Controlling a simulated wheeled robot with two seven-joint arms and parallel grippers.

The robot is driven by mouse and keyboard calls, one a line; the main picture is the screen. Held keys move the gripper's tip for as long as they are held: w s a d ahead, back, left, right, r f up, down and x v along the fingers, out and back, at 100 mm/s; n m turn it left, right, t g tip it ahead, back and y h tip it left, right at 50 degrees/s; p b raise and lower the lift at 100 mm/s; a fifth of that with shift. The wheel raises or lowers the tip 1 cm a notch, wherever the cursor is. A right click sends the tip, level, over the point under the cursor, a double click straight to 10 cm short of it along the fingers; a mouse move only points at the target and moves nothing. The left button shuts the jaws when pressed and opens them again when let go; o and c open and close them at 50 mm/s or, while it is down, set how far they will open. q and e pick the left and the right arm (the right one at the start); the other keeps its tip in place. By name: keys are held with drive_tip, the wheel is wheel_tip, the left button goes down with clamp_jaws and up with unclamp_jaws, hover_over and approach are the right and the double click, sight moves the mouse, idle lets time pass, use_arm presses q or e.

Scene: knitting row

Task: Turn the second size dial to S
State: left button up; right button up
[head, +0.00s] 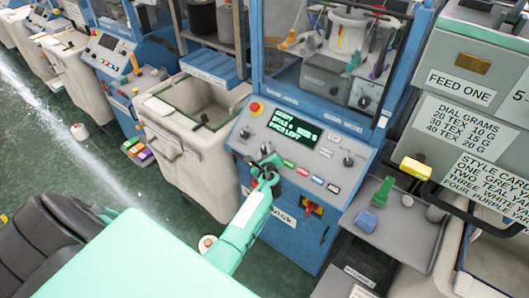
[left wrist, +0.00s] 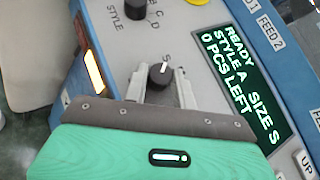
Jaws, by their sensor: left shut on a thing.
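The size dial (left wrist: 161,73) is a black knob with a white pointer mark, on the grey sloped panel (left wrist: 200,50) of the blue machine. An S is printed just above it in the left wrist view, and the pointer is toward that S. My left gripper (left wrist: 160,82) is shut on the dial, with one finger on each side of it. In the head view the left gripper (head: 266,163) reaches the lower left of the panel and largely hides the dial. The green display (left wrist: 236,80) reads READY, STYLE A, SIZE S, 0 PCS LEFT. My right gripper is not in view.
The black style dial (left wrist: 134,9) stands close above the size dial. A red and yellow button (head: 255,107) is at the panel's upper left. A grey shelf (head: 400,226) with a green part and a blue part juts out at right. Another blue machine (head: 112,45) stands further left.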

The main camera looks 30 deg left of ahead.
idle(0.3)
use_arm(q)
drive_tip(key=o, duration=1)
drive_tip(key=shift+s+d, duration=0.3)
drive_tip(key=shift+s, duration=0.1)
drive_tip(key=shift+b+v, duration=1.25)
drive_tip(key=shift+v, duration=5.2)
